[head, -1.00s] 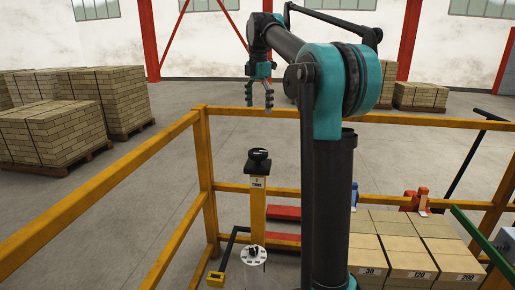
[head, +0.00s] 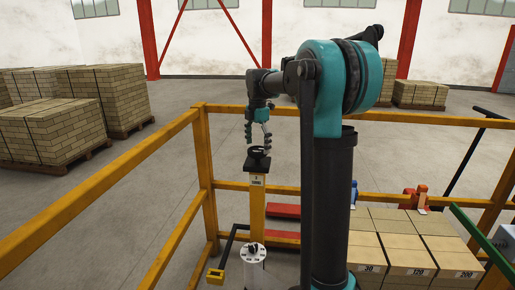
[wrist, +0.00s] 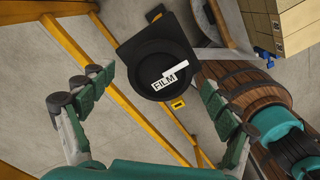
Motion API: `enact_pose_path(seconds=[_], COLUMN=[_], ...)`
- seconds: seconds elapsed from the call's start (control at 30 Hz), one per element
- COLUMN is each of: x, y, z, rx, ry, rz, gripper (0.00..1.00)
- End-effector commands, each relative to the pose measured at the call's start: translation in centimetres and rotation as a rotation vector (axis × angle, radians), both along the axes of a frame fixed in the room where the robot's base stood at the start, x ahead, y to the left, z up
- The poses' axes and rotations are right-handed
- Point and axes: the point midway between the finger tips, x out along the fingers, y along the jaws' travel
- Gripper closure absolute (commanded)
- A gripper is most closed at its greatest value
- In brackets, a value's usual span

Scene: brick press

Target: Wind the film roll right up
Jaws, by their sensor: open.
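The film roll's knob is a round black cap (head: 258,158) on top of a yellow post (head: 257,210). In the wrist view the knob (wrist: 153,88) lies between my fingers, with a white FILM label and a white stripe across it, on a square black plate. A plate on the post reads TURNS below a digit too small to read surely. My gripper (head: 258,138) points down just above the knob, its fingers spread. In the wrist view my gripper (wrist: 156,80) is open and empty, with a gap on both sides of the knob.
Yellow rails (head: 150,145) run behind and left of the post. A white cylinder with a dial (head: 254,255) stands in front of it. Tan brick stacks (head: 400,235) marked with numbers are at right. A brown barrel (wrist: 235,88) shows at right in the wrist view.

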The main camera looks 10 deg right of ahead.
Motion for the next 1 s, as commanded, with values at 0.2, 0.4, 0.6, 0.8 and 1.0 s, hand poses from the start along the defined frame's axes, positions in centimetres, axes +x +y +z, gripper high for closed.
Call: enact_pose_path(seconds=[0.2, 0.4, 0.6, 0.8, 1.0], x=[-0.01, -0.01, -0.01, -0.02, -0.02], y=[0.00, 0.00, 0.00, 0.00, 0.00], z=[-1.02, -1.03, -1.02, -1.01, -1.00], rx=[0.000, 0.000, 0.000, 0.000, 0.000], ry=[0.000, 0.000, 0.000, 0.000, 0.000], rz=[0.000, 0.000, 0.000, 0.000, -0.007], gripper=[0.11, 0.11, 0.32, 0.57, 0.61])
